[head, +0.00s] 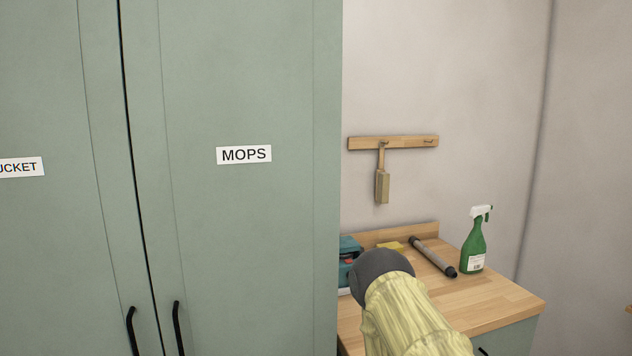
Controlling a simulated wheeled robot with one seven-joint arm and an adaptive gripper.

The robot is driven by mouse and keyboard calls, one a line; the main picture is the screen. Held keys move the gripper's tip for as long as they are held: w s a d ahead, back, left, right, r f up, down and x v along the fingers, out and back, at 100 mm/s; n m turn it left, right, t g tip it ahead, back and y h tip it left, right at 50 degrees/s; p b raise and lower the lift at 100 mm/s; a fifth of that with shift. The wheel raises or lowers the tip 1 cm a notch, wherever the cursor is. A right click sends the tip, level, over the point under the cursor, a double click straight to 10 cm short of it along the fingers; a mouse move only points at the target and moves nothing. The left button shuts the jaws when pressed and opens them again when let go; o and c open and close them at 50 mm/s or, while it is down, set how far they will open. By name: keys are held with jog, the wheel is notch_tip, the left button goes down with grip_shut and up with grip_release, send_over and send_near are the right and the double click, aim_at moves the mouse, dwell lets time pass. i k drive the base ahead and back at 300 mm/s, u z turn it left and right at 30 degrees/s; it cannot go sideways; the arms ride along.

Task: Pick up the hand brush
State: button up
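What looks like the hand brush (382,188), a tan block on a thin handle, hangs upright from a wooden wall rail (410,142) in the head view. It is above the counter and right of the tall green cabinet. Part of my arm, a yellow sleeve with a dark grey rounded end, rises at the lower middle, below the brush and in front of the counter. My gripper does not show, so its position relative to the brush cannot be told.
A wooden counter (490,300) holds a green spray bottle (474,245), a grey cylinder with dark ends (432,256), a teal item (348,247) and a yellow item (390,246). The tall green cabinet (240,230), with black handles, fills the left. The wall around the brush is clear.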

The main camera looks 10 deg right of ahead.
aim_at(382, 178)
jog(key=u, duration=2.85)
jog(key=k, duration=1.65)
jog(key=z, duration=2.35)
jog(key=i, duration=0.3)
jog(key=u, duration=0.1)
